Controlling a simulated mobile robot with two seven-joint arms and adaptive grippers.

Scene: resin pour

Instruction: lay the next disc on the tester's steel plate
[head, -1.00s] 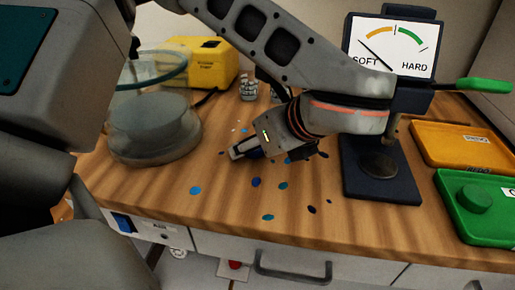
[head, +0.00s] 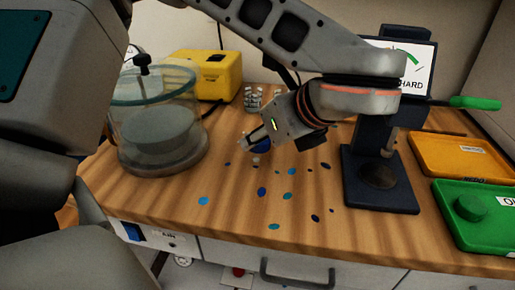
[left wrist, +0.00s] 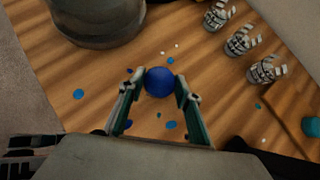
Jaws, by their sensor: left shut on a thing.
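My left gripper (head: 256,140) is shut on a dark blue disc (left wrist: 159,81) and holds it above the bench. The disc also shows in the head view (head: 263,146), partly hidden by the fingers. The tester (head: 372,140) stands to the right of the gripper, its dial partly covered by my arm. Its round steel plate (head: 379,175) lies on the dark base and looks bare. A green disc (head: 470,207) sits in the green tray (head: 500,236). My right gripper is not in view.
A glass chamber (head: 190,110) stands at the left, a yellow box (head: 222,78) behind it. Small striped items (head: 252,98) stand at the back. An orange tray (head: 450,155) lies at the right. Blue drops (head: 262,191) dot the otherwise clear bench between chamber and tester.

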